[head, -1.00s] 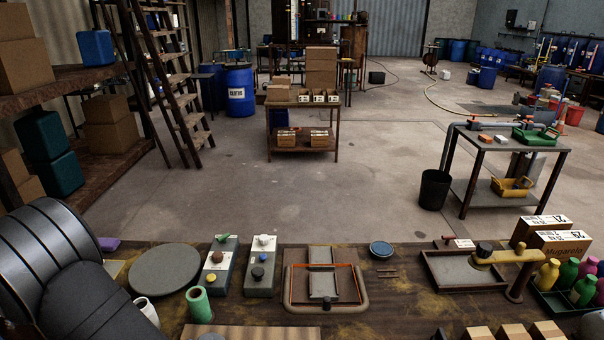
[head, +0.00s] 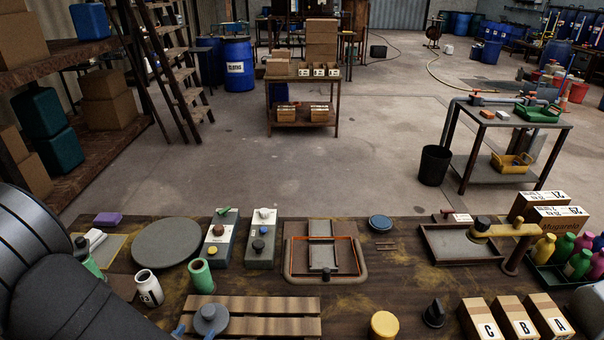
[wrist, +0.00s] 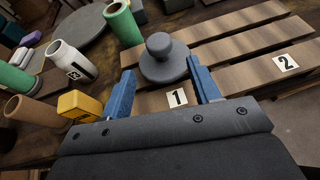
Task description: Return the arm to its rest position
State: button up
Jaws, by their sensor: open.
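My gripper (wrist: 165,92) shows in the wrist view with its two blue fingers apart. A grey round weight with a knob (wrist: 165,62) lies just beyond and between the fingertips, on the slatted wooden pallet (wrist: 237,38) near the label 1. I cannot tell whether the fingers touch it. In the head view the same grey weight (head: 210,318) sits at the left end of the pallet (head: 270,305), with bits of blue finger at its lower edge. My dark arm fills the lower left of the head view and hides part of the bench there.
A green tube (head: 201,276) and a white bottle marked 13 (head: 149,290) stand left of the pallet. A round grey plate (head: 167,243), two control boxes and a framed fixture (head: 325,258) lie behind. Lettered boxes (head: 515,318) and coloured bottles (head: 576,262) stand at right.

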aim_at(208, 309)
jog(key=x, duration=0.9)
jog(key=shift+w+d+f, duration=0.15)
jog(key=shift+w+f, duration=0.1)
jog(key=shift+r, duration=0.35)
notch_tip(208, 309, up, 4)
jog(key=shift+s+f, duration=0.1)
jog(key=shift+f, duration=0.15)
jog(key=d+r, duration=0.7)
jog(key=d, duration=0.4)
jog(key=w+d+m+h, duration=0.2)
jog(key=w+d+h, duration=0.1)
jog(key=w+d, duration=0.3)
jog(key=shift+w+d+f+m+g, duration=0.3)
jog(key=shift+w+d+f+g, duration=0.05)
jog(key=shift+w+f+g, duration=0.05)
